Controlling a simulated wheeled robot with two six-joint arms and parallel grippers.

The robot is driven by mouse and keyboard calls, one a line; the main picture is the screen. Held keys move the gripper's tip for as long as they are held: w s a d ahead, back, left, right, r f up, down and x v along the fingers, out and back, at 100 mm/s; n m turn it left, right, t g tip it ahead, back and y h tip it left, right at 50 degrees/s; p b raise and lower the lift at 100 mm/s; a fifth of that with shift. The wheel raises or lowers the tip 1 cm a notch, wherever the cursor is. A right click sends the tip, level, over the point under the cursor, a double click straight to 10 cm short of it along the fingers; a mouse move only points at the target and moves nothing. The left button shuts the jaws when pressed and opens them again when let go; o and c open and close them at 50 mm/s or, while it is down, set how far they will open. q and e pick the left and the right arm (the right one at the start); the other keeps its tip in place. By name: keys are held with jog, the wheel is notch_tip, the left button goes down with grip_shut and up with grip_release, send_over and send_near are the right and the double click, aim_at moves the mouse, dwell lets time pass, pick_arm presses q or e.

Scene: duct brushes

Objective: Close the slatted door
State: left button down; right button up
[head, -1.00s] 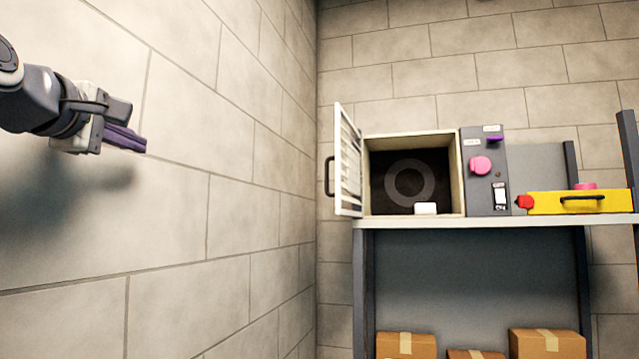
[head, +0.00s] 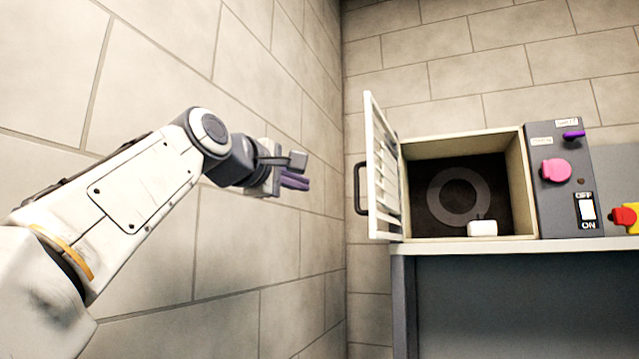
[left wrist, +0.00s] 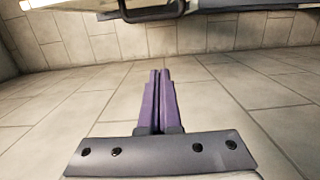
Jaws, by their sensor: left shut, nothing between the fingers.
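The slatted door (head: 382,172) is white and stands open, hinged on the left side of a cream box (head: 528,185) on the shelf. Its dark handle (head: 361,188) faces left. My left gripper (head: 304,182) is shut and empty, with purple fingers, to the left of the handle and apart from it. In the left wrist view the closed fingers (left wrist: 160,100) point toward the dark handle (left wrist: 150,10) and the door's pale edge (left wrist: 70,4) at the top. My right gripper is not in view.
Inside the box are a dark back with a grey ring (head: 432,197) and a small white block (head: 482,228). A grey control panel (head: 562,205) with a pink knob (head: 556,170) adjoins the box. A brick wall runs close along the left.

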aim_at(378, 179)
pick_arm(q)
jog(key=w+d+p, duration=0.4)
jog(key=w+d, duration=0.2)
jog(key=d, duration=0.1)
jog(key=shift+w+d, duration=0.35)
jog(key=shift+w, duration=0.05)
jog(key=shift+f, duration=0.1)
